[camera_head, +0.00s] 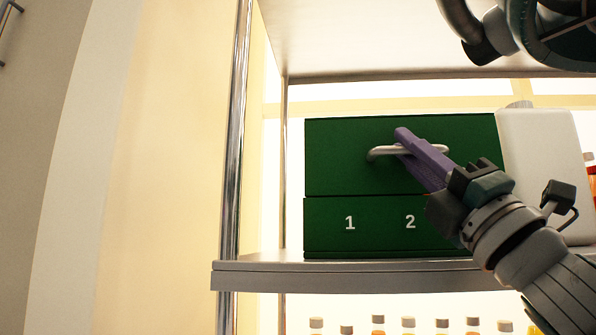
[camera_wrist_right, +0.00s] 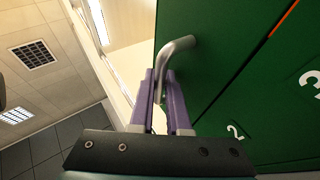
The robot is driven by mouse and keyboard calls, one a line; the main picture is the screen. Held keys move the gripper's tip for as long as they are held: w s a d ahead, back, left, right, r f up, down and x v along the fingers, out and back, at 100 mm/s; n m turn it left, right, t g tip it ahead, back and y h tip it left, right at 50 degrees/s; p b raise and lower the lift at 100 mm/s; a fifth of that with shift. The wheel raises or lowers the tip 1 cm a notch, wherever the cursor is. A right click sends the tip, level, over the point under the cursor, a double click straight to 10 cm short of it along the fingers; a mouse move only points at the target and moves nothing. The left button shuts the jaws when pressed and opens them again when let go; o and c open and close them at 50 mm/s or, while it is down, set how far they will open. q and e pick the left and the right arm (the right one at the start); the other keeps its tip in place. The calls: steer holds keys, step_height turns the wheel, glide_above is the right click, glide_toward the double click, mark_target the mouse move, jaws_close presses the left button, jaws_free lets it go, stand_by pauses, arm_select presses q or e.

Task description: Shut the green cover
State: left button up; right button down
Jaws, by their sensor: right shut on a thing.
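The green cover (camera_head: 345,165) is the upper panel of a green box on the shelf. It stands upright above the lower green front (camera_head: 380,240), which carries white numbers. The cover also shows in the wrist view (camera_wrist_right: 215,60). A silver bar handle (camera_head: 380,153) sticks out from the cover. My right gripper (camera_head: 403,137) has purple fingers shut around the handle, which shows between them in the wrist view (camera_wrist_right: 178,48). Whether the cover is fully flush with the box is not clear. My right arm hides the box's lower right part. My left gripper is not in view.
A white jug (camera_head: 540,160) stands right beside the box. A shiny metal post (camera_head: 236,130) rises at the left of the shelf board (camera_head: 290,275). A shelf board (camera_head: 350,40) hangs above the box. Several small capped bottles (camera_head: 408,325) stand below.

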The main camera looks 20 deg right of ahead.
steer(key=shift+d+f, duration=0.1)
steer(key=shift+f, duration=0.1)
steer(key=c, duration=1.2)
jaws_free()
steer(key=shift+o, duration=0.2)
steer(key=v, duration=1)
steer(key=shift+s+r, duration=0.1)
steer(key=shift+r, duration=0.05)
